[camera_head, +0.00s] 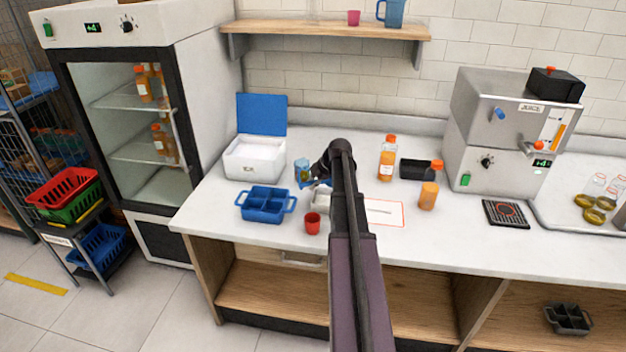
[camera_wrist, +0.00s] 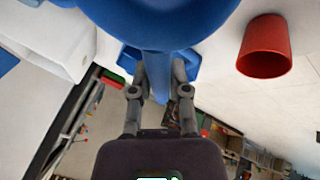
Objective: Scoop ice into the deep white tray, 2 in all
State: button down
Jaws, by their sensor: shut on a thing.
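My gripper (camera_head: 312,183) is above the counter, just right of the white box, with its fingers closed on the handle of a blue scoop-like thing (camera_head: 301,171). In the wrist view its rounded blue body (camera_wrist: 150,12) fills the top, beyond the fingers (camera_wrist: 158,75); its inside is hidden there. A white ice box (camera_head: 254,160) with its blue lid open stands left of the gripper; its contents cannot be seen. A small white tray (camera_head: 320,199), perhaps the deep one, lies below the gripper, partly hidden by my arm. I cannot tell whether it holds ice.
A blue divided tray (camera_head: 262,216) and a red cup (camera_head: 312,222) stand near the counter's front edge. A wooden shelf (camera_head: 325,32) hangs above.

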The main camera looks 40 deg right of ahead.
jog(key=shift+w+d+r+g+y+p, duration=0.15)
jog(key=shift+g+p, duration=0.1)
jog(key=shift+g, duration=0.25)
jog(key=shift+w+a+r+g+y+p, duration=0.1)
jog(key=shift+g+y+p, duration=0.1)
jog(key=shift+g, duration=0.3)
jog(key=shift+s+r+p, duration=0.15)
jog(key=shift+r+p, duration=0.7)
jog(key=shift+p, duration=0.1)
jog(key=shift+r+m+p, duration=0.3)
jog(key=shift+r+p, duration=1.15)
jog(key=shift+r, duration=0.05)
